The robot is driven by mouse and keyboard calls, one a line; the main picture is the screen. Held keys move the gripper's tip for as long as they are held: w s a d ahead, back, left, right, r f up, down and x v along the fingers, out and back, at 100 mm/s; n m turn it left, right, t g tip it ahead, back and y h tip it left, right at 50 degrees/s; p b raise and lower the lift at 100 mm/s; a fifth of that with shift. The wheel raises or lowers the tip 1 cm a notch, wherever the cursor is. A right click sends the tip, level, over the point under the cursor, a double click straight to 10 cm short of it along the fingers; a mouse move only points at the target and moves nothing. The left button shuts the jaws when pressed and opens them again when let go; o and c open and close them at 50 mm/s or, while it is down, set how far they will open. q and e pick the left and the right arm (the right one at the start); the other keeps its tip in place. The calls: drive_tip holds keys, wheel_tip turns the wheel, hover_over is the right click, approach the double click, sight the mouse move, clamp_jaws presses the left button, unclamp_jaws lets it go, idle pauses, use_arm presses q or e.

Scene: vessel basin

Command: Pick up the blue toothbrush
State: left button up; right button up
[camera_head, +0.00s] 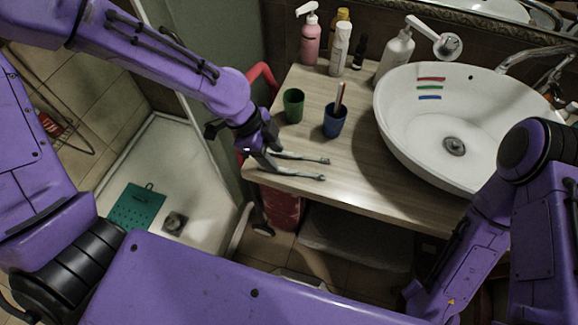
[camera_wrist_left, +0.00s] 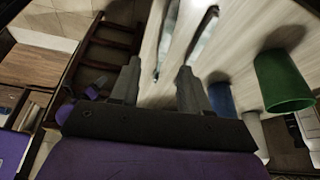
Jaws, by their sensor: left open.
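Two slender grey-blue objects shaped like toothbrushes lie on the wooden counter, an upper one (camera_head: 302,157) and a lower one (camera_head: 292,174). I cannot tell which is the blue toothbrush. My left gripper (camera_head: 266,146) is open at their left ends. In the left wrist view the lower one (camera_wrist_left: 165,40) shows between the fingers (camera_wrist_left: 157,78), and the upper one (camera_wrist_left: 203,35) runs behind the right finger. No grip on either shows. My right gripper is out of view.
A green cup (camera_head: 293,106) and a blue cup (camera_head: 335,122) holding an upright stick stand behind the objects. A white basin (camera_head: 395,130) with short red, green and blue strips is at right. Bottles, including a pink one (camera_head: 310,42), stand at the back.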

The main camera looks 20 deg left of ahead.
sight(283, 170)
use_arm(q)
drive_tip(key=shift+s+d+f, duration=0.1)
drive_tip(key=shift+s+f, duration=0.05)
drive_tip(key=shift+f, duration=0.3)
drive_tip(key=x, duration=0.3)
drive_tip(key=w+p+x, duration=0.1)
drive_tip(key=x, duration=0.1)
drive_tip(key=shift+a+f, duration=0.25)
drive_tip(key=shift+a, duration=0.05)
drive_tip(key=shift+d, duration=0.1)
drive_tip(key=shift+s, duration=0.2)
drive_tip(key=shift+w, duration=0.1)
drive_tip(key=shift+c, duration=0.4)
clamp_jaws()
